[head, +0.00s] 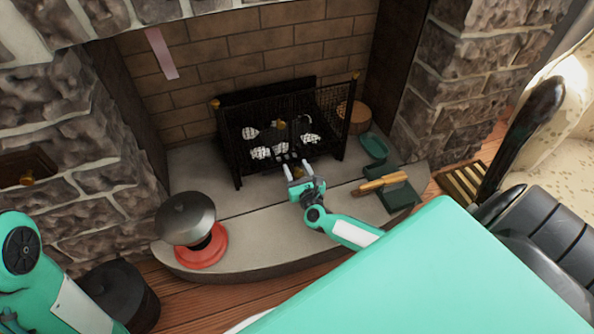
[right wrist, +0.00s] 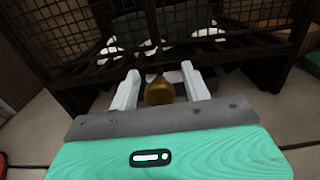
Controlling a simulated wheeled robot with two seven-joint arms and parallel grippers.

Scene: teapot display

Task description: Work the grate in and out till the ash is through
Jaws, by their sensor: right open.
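The black fire grate (head: 262,170) stands in the fireplace behind a mesh front, with pale ashy lumps (head: 261,153) on it. A brass knob (right wrist: 160,91) sticks out low at its front. My right gripper (head: 297,168) is at the front of the grate. In the right wrist view its two pale fingers (right wrist: 160,84) are apart, one on each side of the knob, with small gaps visible. How deep the knob sits between them is hard to tell. My left arm shows at the left edge of the head view; its gripper does not show.
On the hearth slab (head: 250,205) stand a red base with a grey dome (head: 187,218) at left, and a green dish (head: 374,147) and a dark green tray with wooden-handled tools (head: 388,192) at right. A round wooden piece (head: 353,115) is beside the grate.

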